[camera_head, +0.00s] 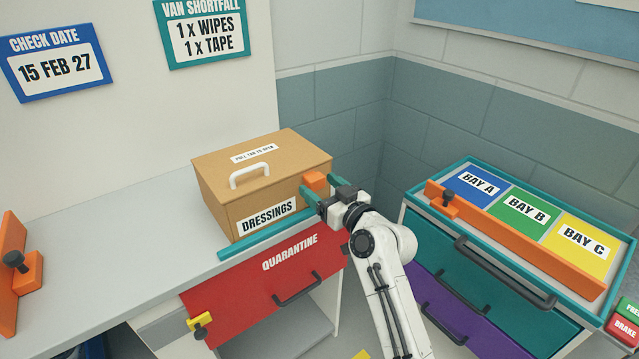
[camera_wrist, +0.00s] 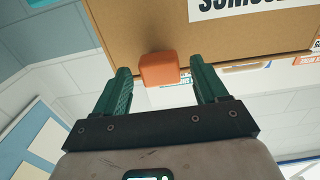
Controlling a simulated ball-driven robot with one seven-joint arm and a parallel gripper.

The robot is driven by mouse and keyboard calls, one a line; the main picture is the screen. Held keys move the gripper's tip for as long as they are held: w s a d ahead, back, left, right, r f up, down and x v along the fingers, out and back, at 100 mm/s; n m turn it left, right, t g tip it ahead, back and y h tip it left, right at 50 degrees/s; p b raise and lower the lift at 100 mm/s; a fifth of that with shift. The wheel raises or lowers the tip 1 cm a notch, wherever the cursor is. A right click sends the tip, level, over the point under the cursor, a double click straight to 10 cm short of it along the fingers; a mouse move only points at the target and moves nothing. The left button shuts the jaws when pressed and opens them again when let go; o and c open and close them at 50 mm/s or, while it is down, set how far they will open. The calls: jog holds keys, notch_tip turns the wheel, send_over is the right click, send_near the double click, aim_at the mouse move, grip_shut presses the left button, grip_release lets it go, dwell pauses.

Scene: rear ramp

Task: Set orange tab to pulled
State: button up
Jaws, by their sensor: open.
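The orange tab (camera_head: 316,182) is a small block on the front right of the brown cardboard box (camera_head: 225,203) labelled DRESSINGS, which stands on the grey counter. In the wrist view the orange tab (camera_wrist: 160,70) sits against the box (camera_wrist: 130,30), between the tips of my green fingers. My gripper (camera_head: 310,192) is at the box's front right; it also shows in the wrist view (camera_wrist: 164,82). Its fingers are open, with a gap visible on each side of the tab. The head view partly hides the tab behind a finger.
A red QUARANTINE drawer (camera_head: 265,285) is below the counter (camera_head: 120,250). A teal cart (camera_head: 412,190) with an orange bar (camera_head: 520,245) stands at the right. An orange latch bracket (camera_head: 27,272) is at the far left. The counter left of the box is clear.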

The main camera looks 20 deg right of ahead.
jog(key=shift+w+a, duration=0.15)
jog(key=shift+w, duration=0.35)
jog(key=shift+c, duration=0.4)
grip_shut()
